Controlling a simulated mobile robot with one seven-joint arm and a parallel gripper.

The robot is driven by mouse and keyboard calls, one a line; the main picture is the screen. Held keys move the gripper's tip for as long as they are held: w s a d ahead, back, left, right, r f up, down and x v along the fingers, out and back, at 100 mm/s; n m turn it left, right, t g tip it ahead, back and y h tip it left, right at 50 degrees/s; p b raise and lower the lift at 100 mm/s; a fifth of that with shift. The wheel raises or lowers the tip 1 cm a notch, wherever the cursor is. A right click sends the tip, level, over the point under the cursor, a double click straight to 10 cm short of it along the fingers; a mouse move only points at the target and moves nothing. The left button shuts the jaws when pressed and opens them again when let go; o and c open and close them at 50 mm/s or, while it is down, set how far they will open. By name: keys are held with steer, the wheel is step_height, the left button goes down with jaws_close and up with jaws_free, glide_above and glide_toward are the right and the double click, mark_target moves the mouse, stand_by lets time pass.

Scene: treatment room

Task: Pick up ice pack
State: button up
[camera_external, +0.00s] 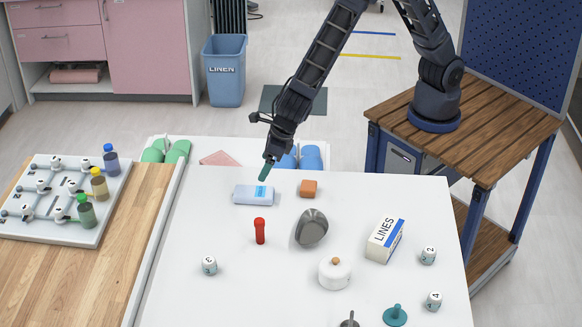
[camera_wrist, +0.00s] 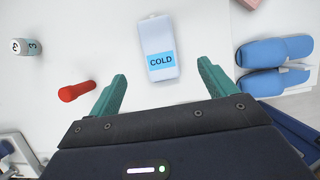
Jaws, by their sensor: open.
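The ice pack (camera_external: 246,195) is a pale blue-white block lying flat on the white table, near its far edge in the external view. In the wrist view the ice pack (camera_wrist: 157,38) shows a bright blue label reading "COLD". My gripper (camera_external: 264,172) is above the far edge of the table, just by the ice pack. In the wrist view my gripper (camera_wrist: 163,88) has its two green fingers spread wide, with nothing between the tips. The ice pack lies ahead of the gap, close to the fingertips.
A red bottle-like object (camera_external: 260,231) and an orange-brown block (camera_external: 308,188) are near the ice pack. A grey scoop-like object (camera_external: 311,228), a white lidded pot (camera_external: 335,273) and a "LINES" box (camera_external: 385,240) stand farther off. Blue slippers (camera_wrist: 275,52) lie right in the wrist view.

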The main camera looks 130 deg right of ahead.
glide_above(255, 191)
steer(key=s+a, duration=0.1)
step_height(255, 191, down, 5)
steer(key=shift+f, duration=0.2)
steer(key=shift+a+x, duration=0.15)
steer(key=shift+x, duration=1.1)
steer(key=shift+a+x, duration=0.2)
steer(key=shift+x, duration=1.05)
steer(key=shift+s+f, duration=0.1)
steer(key=shift+s, duration=0.1)
steer(key=c, duration=1.2)
